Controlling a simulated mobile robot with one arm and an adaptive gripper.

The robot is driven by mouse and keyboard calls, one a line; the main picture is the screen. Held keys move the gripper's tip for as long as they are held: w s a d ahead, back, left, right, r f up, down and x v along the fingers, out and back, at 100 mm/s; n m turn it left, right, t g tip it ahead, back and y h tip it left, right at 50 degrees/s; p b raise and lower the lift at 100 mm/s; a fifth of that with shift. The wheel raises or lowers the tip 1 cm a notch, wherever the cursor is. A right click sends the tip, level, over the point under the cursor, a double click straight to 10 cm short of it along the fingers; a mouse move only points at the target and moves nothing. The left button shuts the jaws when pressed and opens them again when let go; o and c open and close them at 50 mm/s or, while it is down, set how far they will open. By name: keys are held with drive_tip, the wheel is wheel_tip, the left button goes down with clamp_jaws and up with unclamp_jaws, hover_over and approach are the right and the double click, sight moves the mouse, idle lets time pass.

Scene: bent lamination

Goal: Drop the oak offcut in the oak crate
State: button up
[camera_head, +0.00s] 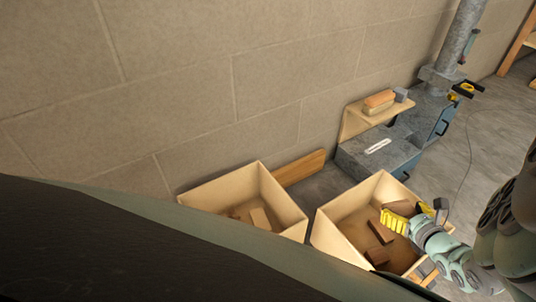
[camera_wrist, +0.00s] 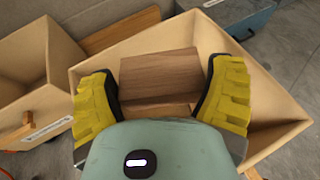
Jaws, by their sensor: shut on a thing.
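My gripper (camera_head: 396,219), with yellow ribbed fingers, is shut on a brown wood offcut (camera_wrist: 160,74). In the wrist view the block spans between the two fingers. In the head view the gripper is over the right-hand pale wooden crate (camera_head: 328,238), whose rim also shows in the wrist view (camera_wrist: 268,75). Brown wood pieces (camera_head: 380,231) lie on that crate's floor. I cannot read which crate is the oak one.
A wooden board (camera_head: 299,168) lies behind the crates against the block wall. A grey-blue machine (camera_head: 375,153) with a shelf stands behind the right crate. Open grey floor (camera_head: 445,150) lies to the right. My own dark body covers the lower left.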

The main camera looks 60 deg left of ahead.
drive_tip(key=shift+f, duration=0.1)
drive_tip(key=o, duration=1)
drive_tip(key=shift+c, duration=0.2)
drive_tip(key=v, duration=1.1)
drive_tip(key=shift+d+r, duration=0.3)
drive_tip(key=shift+s+d, duration=0.1)
drive_tip(key=shift+s, duration=0.1)
